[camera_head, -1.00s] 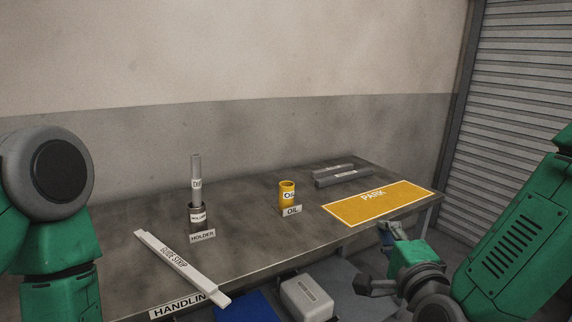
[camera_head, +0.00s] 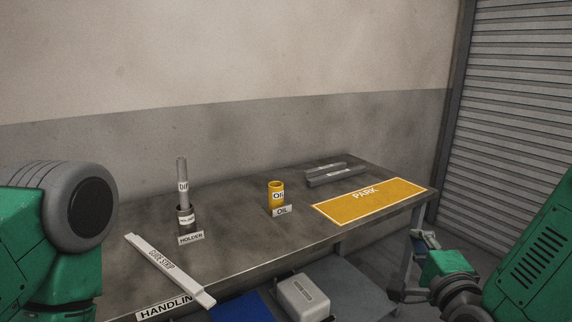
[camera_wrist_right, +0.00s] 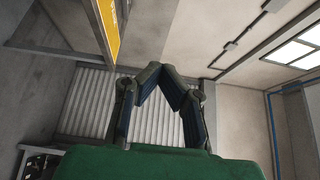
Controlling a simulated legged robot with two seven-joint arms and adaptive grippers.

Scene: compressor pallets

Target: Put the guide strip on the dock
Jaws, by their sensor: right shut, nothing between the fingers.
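The guide strip (camera_head: 166,268) is a long white bar with a printed label. It lies at an angle on the left front of the grey table, its near end at the table's front edge. My right gripper (camera_head: 417,236) is to the right of the table, beyond its right end, far from the strip. In the right wrist view the fingers of this gripper (camera_wrist_right: 161,68) meet at the tips, with nothing between them. My left arm shows at the left edge, but its gripper is out of view. I see nothing labelled as a dock.
On the table (camera_head: 240,247) stand a dark holder (camera_head: 186,222) with a grey stick (camera_head: 182,170) upright in it, a yellow oil cup (camera_head: 276,191), a yellow PARK mat (camera_head: 369,200) and grey bars (camera_head: 337,177). Below are a white box (camera_head: 304,297) and a blue surface (camera_head: 243,306).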

